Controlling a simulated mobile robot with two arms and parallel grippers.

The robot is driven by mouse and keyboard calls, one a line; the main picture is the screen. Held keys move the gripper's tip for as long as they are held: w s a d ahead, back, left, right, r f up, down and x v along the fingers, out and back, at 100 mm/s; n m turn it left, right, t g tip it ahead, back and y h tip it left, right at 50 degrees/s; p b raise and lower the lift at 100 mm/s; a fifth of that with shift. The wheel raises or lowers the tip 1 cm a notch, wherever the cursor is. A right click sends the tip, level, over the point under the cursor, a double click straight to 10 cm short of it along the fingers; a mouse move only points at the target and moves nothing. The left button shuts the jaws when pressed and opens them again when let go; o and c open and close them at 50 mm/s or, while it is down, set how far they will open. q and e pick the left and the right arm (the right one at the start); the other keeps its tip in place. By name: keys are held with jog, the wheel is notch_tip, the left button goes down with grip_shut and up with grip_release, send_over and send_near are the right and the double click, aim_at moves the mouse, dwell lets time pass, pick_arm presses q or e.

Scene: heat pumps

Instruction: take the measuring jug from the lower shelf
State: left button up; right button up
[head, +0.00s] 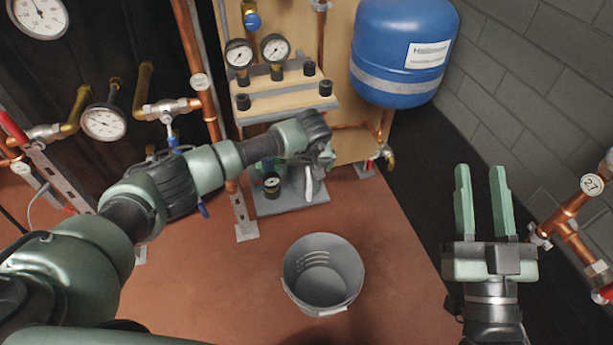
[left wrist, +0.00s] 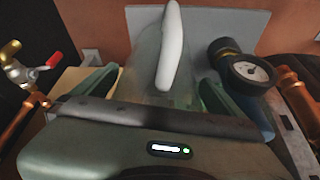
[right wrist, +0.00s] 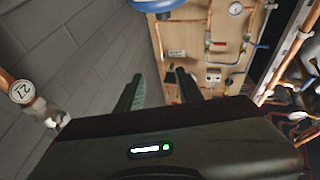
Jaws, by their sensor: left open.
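The measuring jug (left wrist: 148,68) is a clear vessel with a white handle, seen close up in the left wrist view. It stands on the grey lower shelf (head: 292,203), which also shows in the left wrist view (left wrist: 235,25). My left gripper (left wrist: 158,88) is open, with one green finger on each side of the jug; I cannot tell whether they touch it. In the head view my left wrist and gripper (head: 320,160) hide most of the jug. My right gripper (head: 481,170) is open and empty, held up at the right.
A pressure gauge (head: 272,183) stands beside the jug on the lower shelf. The upper shelf (head: 285,101) with gauges and black fittings is just above my left wrist. A grey bucket (head: 322,273) stands on the floor. Copper pipes (head: 566,215) are close to my right gripper.

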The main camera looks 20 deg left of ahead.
pick_arm(q)
jog(key=shift+b+x, duration=0.35)
jog(key=shift+x, duration=0.9)
jog(key=c, duration=1.2)
pick_arm(e)
jog(key=s+r+t, duration=0.1)
jog(key=r, duration=0.1)
jog(key=s+r+t, duration=0.1)
jog(key=r, duration=0.1)
jog(key=shift+s+t+y, duration=0.2)
jog(key=shift+t+y, duration=0.1)
jog(key=shift+t, duration=0.1)
pick_arm(q)
jog(key=shift+r, duration=0.1)
